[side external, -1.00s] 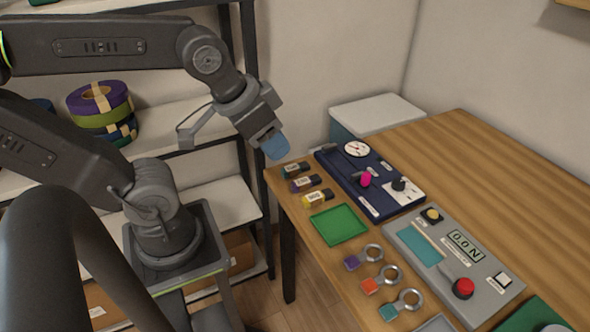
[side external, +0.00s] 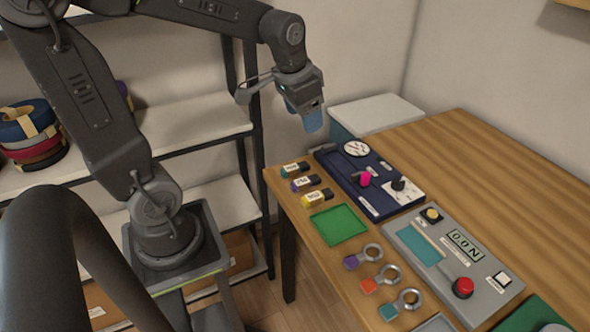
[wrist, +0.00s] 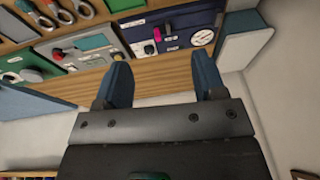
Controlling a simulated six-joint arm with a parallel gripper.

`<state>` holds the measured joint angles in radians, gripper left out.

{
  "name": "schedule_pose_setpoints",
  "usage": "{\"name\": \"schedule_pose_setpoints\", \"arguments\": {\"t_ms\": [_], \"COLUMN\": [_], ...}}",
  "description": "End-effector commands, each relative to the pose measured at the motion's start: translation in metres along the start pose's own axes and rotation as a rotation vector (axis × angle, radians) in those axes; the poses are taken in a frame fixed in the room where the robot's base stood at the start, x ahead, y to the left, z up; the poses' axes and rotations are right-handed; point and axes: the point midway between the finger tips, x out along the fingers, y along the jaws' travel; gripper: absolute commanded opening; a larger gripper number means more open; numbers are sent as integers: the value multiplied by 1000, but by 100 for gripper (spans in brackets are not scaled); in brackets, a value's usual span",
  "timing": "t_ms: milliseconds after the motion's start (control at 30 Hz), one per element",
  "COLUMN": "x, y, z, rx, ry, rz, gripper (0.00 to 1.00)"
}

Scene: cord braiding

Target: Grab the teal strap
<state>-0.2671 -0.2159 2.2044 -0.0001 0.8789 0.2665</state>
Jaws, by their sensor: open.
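No plain loose strap stands out as the teal strap. A metal ring with a teal tab (side external: 388,311) lies at the table's front edge, nearest the camera in a row with an orange-tabbed ring (side external: 369,286) and a purple-tabbed ring (side external: 351,262). A small dark labelled piece with a teal end (side external: 294,169) lies at the table's far left corner. My gripper (side external: 312,122) hangs in the air above that corner, apart from everything. In the wrist view its two blue fingers (wrist: 160,55) are spread with nothing between them.
A navy board (side external: 370,183) with a dial and knobs, a green tray (side external: 338,224) and a grey tester (side external: 452,262) with a red button lie on the table. A white-lidded box (side external: 378,112) stands behind. Strap rolls (side external: 30,132) sit on the shelf. The table's back right is clear.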

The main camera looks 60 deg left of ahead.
Motion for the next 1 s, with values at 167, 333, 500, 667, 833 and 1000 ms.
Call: {"name": "schedule_pose_setpoints", "arguments": {"t_ms": [167,333,500,667,833,1000], "x": [56,111,147,163,189,220], "y": [-60,-112,-144,-153,-150,-147], "z": [-28,-34,-30,-26,-18,-10], "rx": [-5,-4,-2,1,1,1], "ry": [-119,-205,-252,-266,-269,-269], "rz": [10,38,64,73,76,76], "gripper": [64,64,64,64,64,64]}}
